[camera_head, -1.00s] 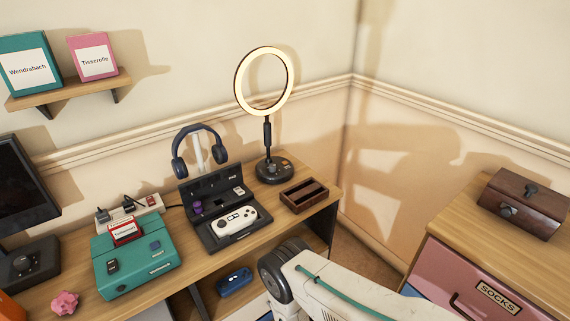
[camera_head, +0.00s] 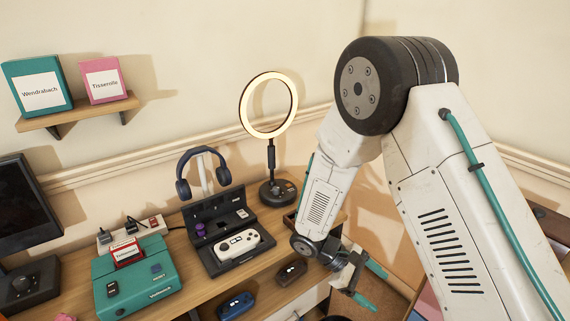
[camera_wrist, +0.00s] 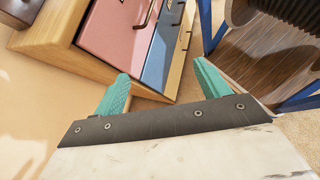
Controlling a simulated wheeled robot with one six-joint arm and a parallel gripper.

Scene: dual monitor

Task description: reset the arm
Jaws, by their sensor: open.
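My arm is raised on the right of the head view, its elbow high in front of the wall. My gripper (camera_head: 369,284) hangs at the lower middle, past the right end of the desk, with its teal fingers apart. In the wrist view my gripper (camera_wrist: 160,88) is open, with nothing between its two teal fingers. Beyond the fingers lie the floor and a drawer cabinet (camera_wrist: 62,42) with pink, blue and yellow drawer fronts.
The desk (camera_head: 185,262) carries a teal console (camera_head: 135,275), a black case with a white controller (camera_head: 238,247), headphones (camera_head: 202,172) and a ring light (camera_head: 268,105). A dark wooden tray is partly hidden behind my arm. A wall shelf (camera_head: 78,112) holds two boxes.

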